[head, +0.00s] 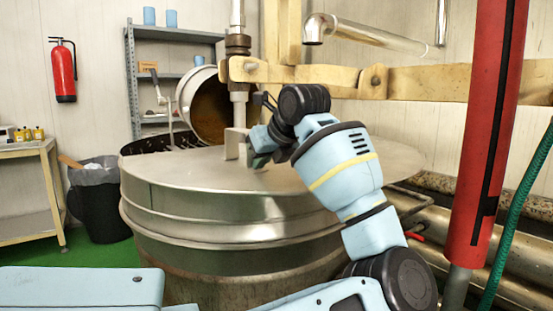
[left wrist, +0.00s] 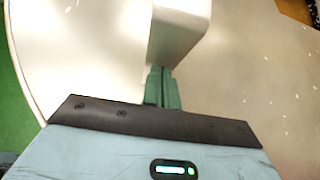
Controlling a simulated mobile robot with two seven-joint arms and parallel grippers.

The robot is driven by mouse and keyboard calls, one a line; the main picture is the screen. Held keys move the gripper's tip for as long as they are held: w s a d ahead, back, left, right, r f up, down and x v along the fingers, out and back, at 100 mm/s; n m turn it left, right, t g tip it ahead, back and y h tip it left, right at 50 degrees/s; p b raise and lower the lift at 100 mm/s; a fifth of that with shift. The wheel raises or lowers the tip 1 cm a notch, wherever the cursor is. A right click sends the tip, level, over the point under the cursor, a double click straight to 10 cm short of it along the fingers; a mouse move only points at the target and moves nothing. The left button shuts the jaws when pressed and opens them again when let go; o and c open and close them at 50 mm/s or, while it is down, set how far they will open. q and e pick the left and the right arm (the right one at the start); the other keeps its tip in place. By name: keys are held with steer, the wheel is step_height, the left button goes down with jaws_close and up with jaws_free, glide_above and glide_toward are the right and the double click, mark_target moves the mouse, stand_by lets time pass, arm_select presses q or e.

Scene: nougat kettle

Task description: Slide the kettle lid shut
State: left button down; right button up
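The kettle (head: 230,262) is a large round steel vessel in the middle of the head view. Its flat steel lid (head: 185,170) covers most of the top, and a dark opening (head: 160,141) shows at the back left. The lid's right side reaches out behind my arm. A pale upright handle (head: 237,143) stands on the lid; it also shows in the left wrist view (left wrist: 180,30). My left gripper (head: 258,155) is at the handle's right side. In the left wrist view its green fingers (left wrist: 163,88) are together against or very near the handle; contact is unclear. My right gripper is out of view.
A tilted round vessel (head: 205,105) stands behind the opening. A vertical shaft (head: 238,75) and yellowish beam (head: 430,83) are above the lid. A red post (head: 488,130), green hose (head: 518,215) and pipes (head: 440,225) are at right. A black bin (head: 95,205) stands left.

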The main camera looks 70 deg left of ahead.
mark_target(232, 142)
arm_select(q)
steer(key=s+a+p, duration=0.1)
steer(key=a, duration=0.4)
steer(key=s+a+p, duration=0.2)
steer(key=a, duration=0.3)
steer(key=s+a+p, duration=0.1)
steer(key=s+a, duration=0.1)
steer(key=a, duration=0.3)
steer(key=shift+a+r, duration=0.1)
steer(key=shift+a, duration=0.25)
steer(key=shift+s+a+p, duration=0.1)
steer(key=shift+a+p, duration=0.15)
steer(key=shift+p, duration=0.05)
steer(key=shift+r, duration=0.1)
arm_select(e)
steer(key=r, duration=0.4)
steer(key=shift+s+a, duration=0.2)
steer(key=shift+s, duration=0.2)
arm_select(q)
steer(key=shift+d, duration=0.1)
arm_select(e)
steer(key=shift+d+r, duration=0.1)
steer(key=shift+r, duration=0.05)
